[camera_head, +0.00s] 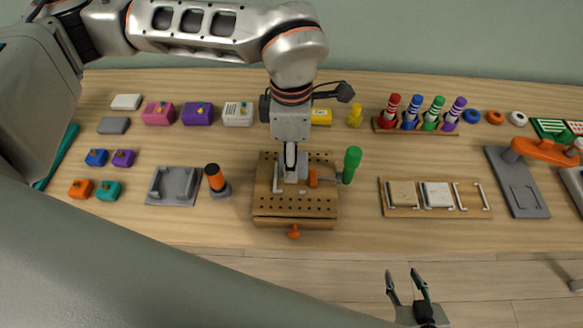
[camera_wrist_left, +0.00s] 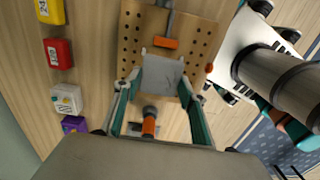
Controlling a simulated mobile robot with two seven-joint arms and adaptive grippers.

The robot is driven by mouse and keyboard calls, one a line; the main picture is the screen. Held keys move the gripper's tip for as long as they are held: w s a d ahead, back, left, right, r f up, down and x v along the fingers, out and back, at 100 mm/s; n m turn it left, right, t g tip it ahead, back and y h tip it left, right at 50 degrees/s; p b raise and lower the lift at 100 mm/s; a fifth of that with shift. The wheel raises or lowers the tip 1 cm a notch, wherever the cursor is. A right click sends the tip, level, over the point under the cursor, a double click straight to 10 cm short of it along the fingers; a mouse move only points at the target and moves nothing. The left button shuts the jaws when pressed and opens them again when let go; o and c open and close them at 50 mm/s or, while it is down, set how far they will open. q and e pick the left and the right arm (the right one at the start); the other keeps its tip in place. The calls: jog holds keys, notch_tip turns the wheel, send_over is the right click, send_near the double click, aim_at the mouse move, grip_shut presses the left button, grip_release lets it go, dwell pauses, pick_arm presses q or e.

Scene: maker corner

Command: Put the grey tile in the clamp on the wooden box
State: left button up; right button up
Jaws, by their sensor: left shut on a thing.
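The wooden box (camera_head: 292,210) with rows of holes stands at the table's middle front. Its clamp has an orange pad (camera_head: 313,177) and a green handle (camera_head: 351,164); the pad also shows in the left wrist view (camera_wrist_left: 167,43). My left gripper (camera_head: 290,166) points down over the box, left of the pad. It is shut on the grey tile (camera_wrist_left: 162,75), whose face fills the space between the fingers. The tile is apart from the pad; I cannot tell whether it touches the box. My right gripper (camera_head: 406,285) is open and empty in front of the table.
An orange-and-black tool (camera_head: 216,180) stands close left of the box, beside a grey fixture (camera_head: 187,197). A wooden rack (camera_head: 430,212) with tiles lies to the right. Coloured blocks line the left and back. Table between box and rack is clear.

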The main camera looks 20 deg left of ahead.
pick_arm(q)
jog(key=shift+f, duration=2.2)
jog(key=shift+f, duration=0.15)
jog(key=o, duration=1.1)
notch_tip(320, 180, up, 12)
jog(key=shift+r, duration=0.2)
